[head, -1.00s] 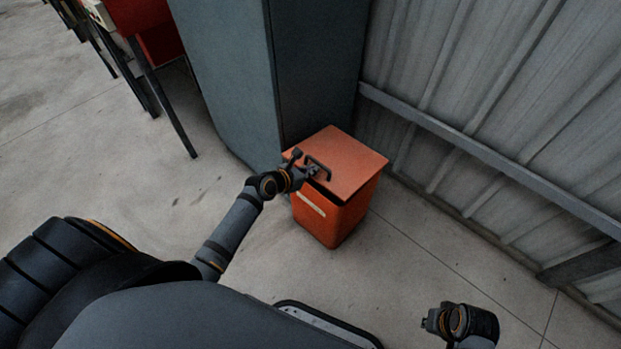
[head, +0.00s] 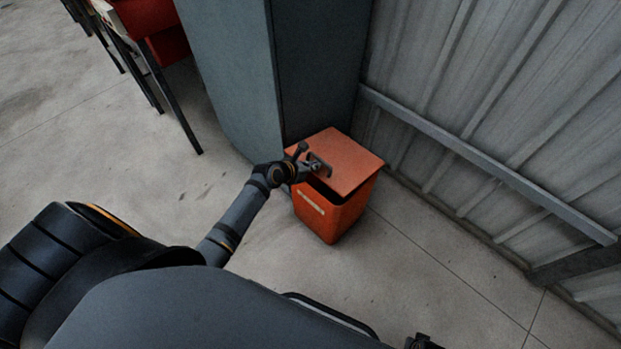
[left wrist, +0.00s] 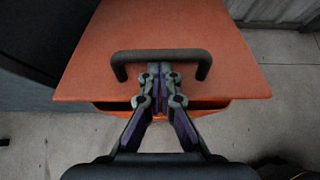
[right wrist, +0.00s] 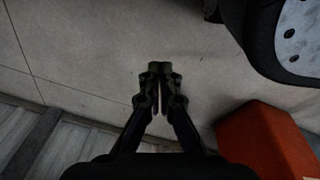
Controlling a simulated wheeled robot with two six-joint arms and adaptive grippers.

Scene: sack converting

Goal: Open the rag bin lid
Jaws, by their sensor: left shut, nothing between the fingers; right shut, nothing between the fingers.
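The orange rag bin (head: 335,214) stands on the floor in the head view, with a flat orange lid (head: 352,157) and a dark handle (head: 320,165). A dark gap shows under the lid's front edge, so the lid sits slightly raised there. My left gripper (left wrist: 160,68) is shut and empty, its tips inside the arch of the handle (left wrist: 160,56), close to the bar. I cannot tell whether they touch it. My right gripper (right wrist: 160,68) is shut and empty over bare floor. The bin (right wrist: 265,140) shows at the lower right of the right wrist view.
A tall grey cabinet (head: 235,75) stands right behind and left of the bin. A corrugated wall (head: 480,120) with a rail runs along the right. A red item on dark legs (head: 150,25) stands at the upper left. The floor in front is clear.

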